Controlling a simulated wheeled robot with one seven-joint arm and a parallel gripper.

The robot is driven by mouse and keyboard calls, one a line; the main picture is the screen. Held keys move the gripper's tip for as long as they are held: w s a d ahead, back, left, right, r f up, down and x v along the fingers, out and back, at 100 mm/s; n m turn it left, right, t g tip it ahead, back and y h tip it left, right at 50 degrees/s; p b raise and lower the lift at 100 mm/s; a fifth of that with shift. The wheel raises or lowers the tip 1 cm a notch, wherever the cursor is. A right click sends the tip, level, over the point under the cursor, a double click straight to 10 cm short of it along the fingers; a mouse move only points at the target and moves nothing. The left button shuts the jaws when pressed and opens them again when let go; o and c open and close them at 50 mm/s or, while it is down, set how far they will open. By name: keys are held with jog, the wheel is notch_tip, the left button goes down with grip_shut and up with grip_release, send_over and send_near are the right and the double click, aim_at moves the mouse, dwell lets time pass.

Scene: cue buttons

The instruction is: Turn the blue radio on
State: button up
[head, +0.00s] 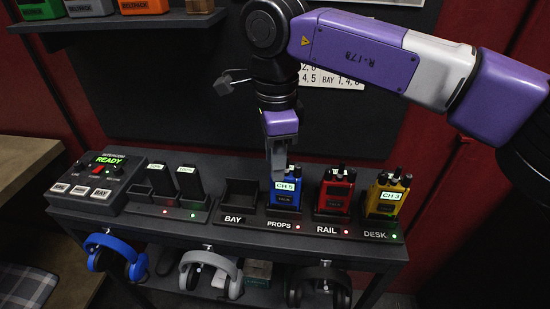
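The blue radio (286,194) stands upright in the charger slot labelled PROPS, in the head view. Its upper screen is lit and reads CH 5, and a red light shows by its label. My gripper (278,172) points down at the top left of the blue radio, with its fingertips at the radio's top edge. The fingers look shut together, with no gap and nothing between them. They hide part of the radio's top left, and I cannot tell whether they touch it.
The red radio (335,192) and yellow radio (387,195) stand close to the right; the BAY slot (241,193) at left is empty. An intercom box (105,180) and two dark packs sit further left. Headsets hang below the shelf's front edge.

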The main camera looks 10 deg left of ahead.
jog(key=shift+c, duration=0.3)
grip_shut()
jog(key=shift+m, duration=0.6)
jog(key=shift+o, duration=0.3)
grip_release()
jog(key=shift+r, duration=0.1)
